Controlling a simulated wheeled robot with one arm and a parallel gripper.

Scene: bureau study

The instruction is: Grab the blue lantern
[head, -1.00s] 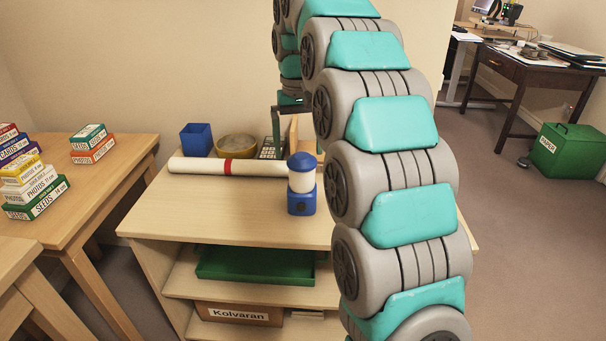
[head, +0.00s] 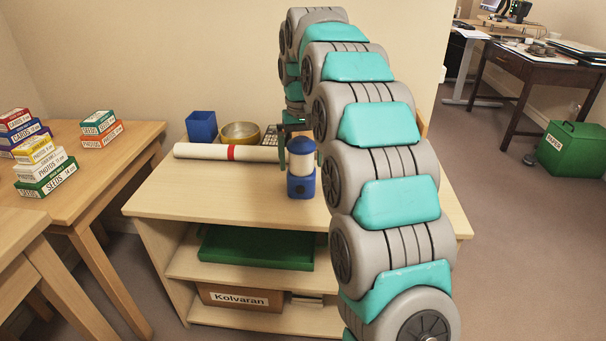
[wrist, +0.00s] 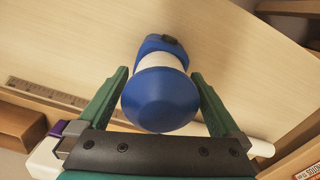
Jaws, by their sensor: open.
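The blue lantern (head: 301,183) stands upright on the light wooden shelf top, with a blue base, a white middle and a blue cap. In the wrist view the lantern (wrist: 160,98) is seen from above, its round blue cap nearest the camera. My gripper (wrist: 158,92) is open, with one green finger on each side of the lantern. I cannot tell whether either finger touches the lantern.
A white roll with a red band (head: 229,152) lies just behind and left of the lantern. A blue cup (head: 201,126) and a yellowish bowl (head: 240,133) stand behind the roll. The shelf top (head: 220,190) is clear in front and to the left.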

